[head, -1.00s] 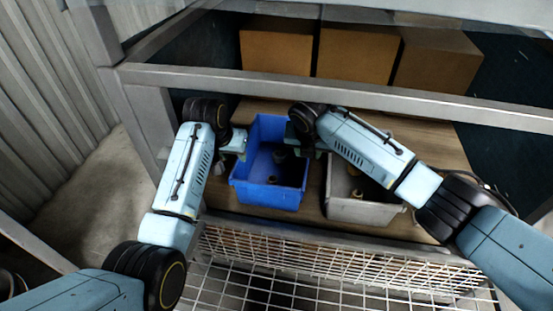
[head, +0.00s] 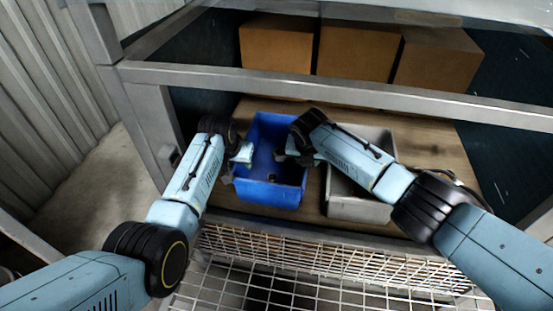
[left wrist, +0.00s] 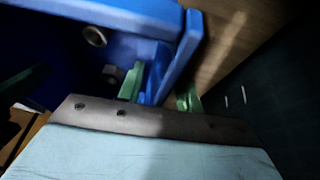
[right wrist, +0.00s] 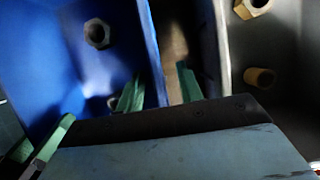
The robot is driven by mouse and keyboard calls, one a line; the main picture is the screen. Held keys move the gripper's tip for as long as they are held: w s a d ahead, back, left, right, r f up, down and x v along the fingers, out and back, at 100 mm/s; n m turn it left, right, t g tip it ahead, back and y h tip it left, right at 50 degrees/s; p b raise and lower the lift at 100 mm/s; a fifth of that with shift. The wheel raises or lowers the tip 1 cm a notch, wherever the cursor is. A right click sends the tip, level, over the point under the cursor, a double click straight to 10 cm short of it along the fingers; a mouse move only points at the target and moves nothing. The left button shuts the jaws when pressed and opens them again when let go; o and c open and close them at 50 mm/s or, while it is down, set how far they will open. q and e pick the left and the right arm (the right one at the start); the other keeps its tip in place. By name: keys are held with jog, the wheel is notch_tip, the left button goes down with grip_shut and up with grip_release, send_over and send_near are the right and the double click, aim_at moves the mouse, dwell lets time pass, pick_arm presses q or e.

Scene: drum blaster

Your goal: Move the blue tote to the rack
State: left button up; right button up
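The blue tote (head: 268,192) stands upright on the wooden shelf, with metal nuts inside; the right wrist view shows one nut (right wrist: 97,33). My left gripper (head: 240,157) is at the tote's left wall. In the left wrist view its green fingers (left wrist: 160,90) are apart, one each side of the blue wall (left wrist: 187,42). My right gripper (head: 288,157) is at the right wall. In the right wrist view its fingers (right wrist: 160,88) are apart around that wall (right wrist: 150,50), with a gap showing. Firm contact is not visible on either side.
A grey tote (head: 358,207) with fittings stands close to the right of the blue one. Cardboard boxes (head: 355,50) stand behind. A metal bar (head: 330,88) crosses above the shelf (head: 430,150). Wire mesh (head: 300,262) lies in front.

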pick_arm(q)
grip_shut()
pick_arm(e)
grip_shut()
pick_arm(q)
jog(key=shift+r, duration=0.2)
pick_arm(e)
jog(key=shift+r, duration=0.2)
